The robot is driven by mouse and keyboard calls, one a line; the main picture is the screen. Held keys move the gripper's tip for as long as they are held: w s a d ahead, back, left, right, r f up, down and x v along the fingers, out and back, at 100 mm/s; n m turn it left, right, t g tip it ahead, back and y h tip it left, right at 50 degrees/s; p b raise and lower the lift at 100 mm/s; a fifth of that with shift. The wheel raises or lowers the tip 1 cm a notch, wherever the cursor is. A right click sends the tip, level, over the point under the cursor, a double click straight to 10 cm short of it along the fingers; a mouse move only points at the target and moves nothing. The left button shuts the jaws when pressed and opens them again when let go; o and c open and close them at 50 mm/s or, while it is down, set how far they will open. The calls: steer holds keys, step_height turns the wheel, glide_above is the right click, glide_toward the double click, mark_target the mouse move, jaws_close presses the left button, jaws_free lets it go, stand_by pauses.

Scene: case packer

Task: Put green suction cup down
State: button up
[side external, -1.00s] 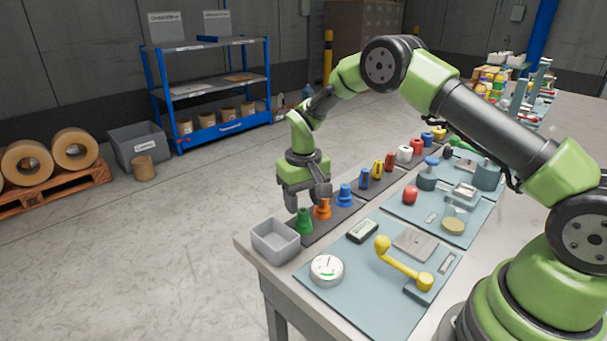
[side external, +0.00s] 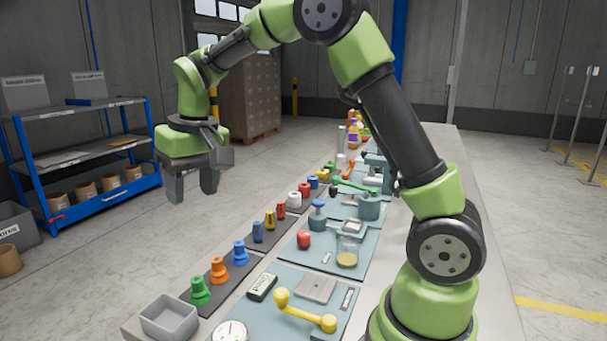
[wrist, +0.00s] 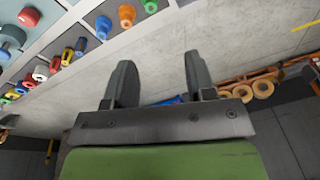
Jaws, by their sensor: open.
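The green suction cup (side external: 200,291) stands upright on the dark strip near the front left of the table. It also shows in the wrist view (wrist: 150,6) at the top edge. An orange cup (side external: 218,270) and a blue cup (side external: 240,251) stand beside it in the same row. My gripper (side external: 192,192) is raised well above the table's left edge, apart from the cups. In the wrist view its two fingers (wrist: 158,78) are spread with nothing between them.
A grey open bin (side external: 170,318) sits at the table's front corner beside the green cup. A yellow-handled lever (side external: 304,313) and a dial (side external: 230,332) are on the near teal panel. Several small coloured parts (side external: 270,220) continue along the row. The air around my gripper is clear.

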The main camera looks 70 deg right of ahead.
steer(key=s+a+r+t, duration=0.2)
steer(key=s+r, duration=0.5)
steer(key=s, duration=0.3)
steer(key=s+a+t+y, duration=0.1)
steer(key=s+t, duration=0.2)
steer(key=s, duration=0.8)
steer(key=shift+s+a+f+m, duration=0.2)
steer(key=shift+s+f+m, duration=0.1)
steer(key=shift+m, duration=0.1)
